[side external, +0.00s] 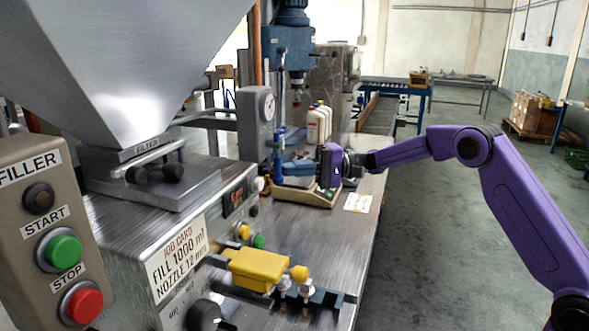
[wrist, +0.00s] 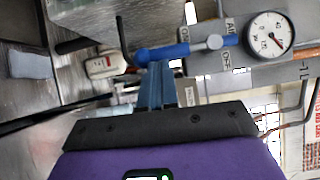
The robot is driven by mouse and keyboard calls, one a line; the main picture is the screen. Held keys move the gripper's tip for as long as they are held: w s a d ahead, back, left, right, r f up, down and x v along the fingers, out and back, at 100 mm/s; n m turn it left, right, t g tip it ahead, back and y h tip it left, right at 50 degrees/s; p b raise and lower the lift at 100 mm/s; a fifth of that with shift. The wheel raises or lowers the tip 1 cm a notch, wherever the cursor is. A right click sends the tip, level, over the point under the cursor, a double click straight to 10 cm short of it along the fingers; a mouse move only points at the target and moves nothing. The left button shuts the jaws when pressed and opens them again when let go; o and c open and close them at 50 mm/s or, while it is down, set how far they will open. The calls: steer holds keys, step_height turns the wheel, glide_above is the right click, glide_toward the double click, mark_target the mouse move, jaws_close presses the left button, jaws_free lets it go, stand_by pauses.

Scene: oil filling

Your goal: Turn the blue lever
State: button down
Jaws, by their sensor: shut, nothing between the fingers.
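In the side view the blue lever (side external: 278,158) stands upright below the gauge. My gripper (wrist: 156,67) has its two blue-grey fingers together, with nothing between them. The fingertips are right beside the lever; I cannot tell whether they touch it. In the side view my gripper (side external: 284,168) reaches in from the right, close to the lever, with the purple wrist behind it.
The round gauge (wrist: 270,35) sits on a grey panel beside the lever. White bottles (side external: 318,124) stand behind my wrist. A beige device (side external: 306,194) lies on the bench below my gripper. A yellow part (side external: 258,266) and the filler's buttons are nearer the camera.

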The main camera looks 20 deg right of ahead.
steer(key=d, duration=1.3)
steer(key=s+a+f+n+g+h, duration=0.2)
steer(key=s+a+g+h, duration=0.15)
steer(key=s, duration=0.45)
steer(key=s+a+f+n+g+h, duration=0.15)
steer(key=s+a, duration=0.25)
steer(key=s, duration=0.5)
steer(key=s+a+f+n+g+h, duration=0.1)
steer(key=s+a+n+g+h, duration=0.2)
steer(key=s, duration=0.5)
steer(key=s+d+f+n+t+h, duration=0.2)
steer(key=s+d, duration=0.5)
steer(key=s, duration=0.4)
steer(key=s+d+f+n+t+h, duration=0.2)
steer(key=s+d+f+n+h, duration=0.3)
steer(key=s, duration=0.7)
steer(key=shift+d+n+t+h, duration=0.4)
steer(key=shift+d+n+h, duration=0.45)
steer(key=shift+d+h, duration=0.55)
steer(key=shift+d+r, duration=0.1)
steer(key=shift+d, duration=0.1)
